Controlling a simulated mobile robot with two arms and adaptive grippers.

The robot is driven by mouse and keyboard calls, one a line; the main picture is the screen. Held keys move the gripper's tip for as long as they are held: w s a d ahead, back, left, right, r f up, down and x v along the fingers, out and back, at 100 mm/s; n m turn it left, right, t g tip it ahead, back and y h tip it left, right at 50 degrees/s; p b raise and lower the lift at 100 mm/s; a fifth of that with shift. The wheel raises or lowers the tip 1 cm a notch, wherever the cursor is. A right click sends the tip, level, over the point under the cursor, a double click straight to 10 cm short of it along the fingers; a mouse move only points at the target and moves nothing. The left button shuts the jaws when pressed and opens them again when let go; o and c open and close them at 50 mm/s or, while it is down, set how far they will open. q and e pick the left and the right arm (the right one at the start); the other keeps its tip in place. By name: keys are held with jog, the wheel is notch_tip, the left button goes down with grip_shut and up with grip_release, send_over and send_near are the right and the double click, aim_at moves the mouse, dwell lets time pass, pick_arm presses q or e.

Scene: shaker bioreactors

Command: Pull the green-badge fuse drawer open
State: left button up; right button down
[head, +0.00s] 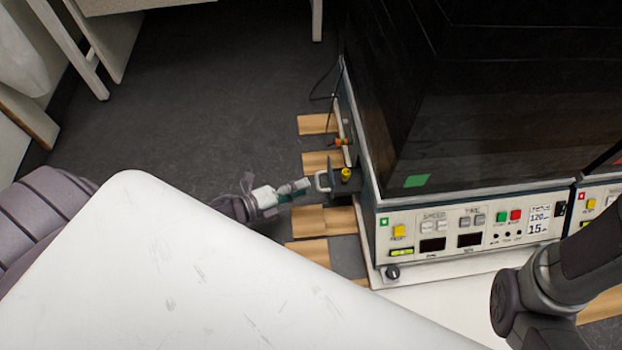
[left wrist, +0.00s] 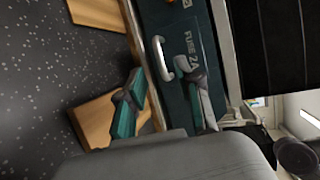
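The shaker (head: 470,235) with a green square on its dark cover and a small green badge (head: 384,222) on its front panel stands at the right in the head view. My right gripper is out of view.
A yellow piece (head: 346,174) and an orange one (head: 343,141) sit by the shaker's left side. Wooden slats (head: 312,222) lie below on the dark floor. A white surface (head: 190,270) fills the lower left. A second shaker (head: 600,195) adjoins at right.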

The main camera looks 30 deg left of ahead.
pick_arm(q)
jog(key=v, duration=0.7)
jog(key=shift+s, duration=0.2)
jog(key=shift+a, duration=0.15)
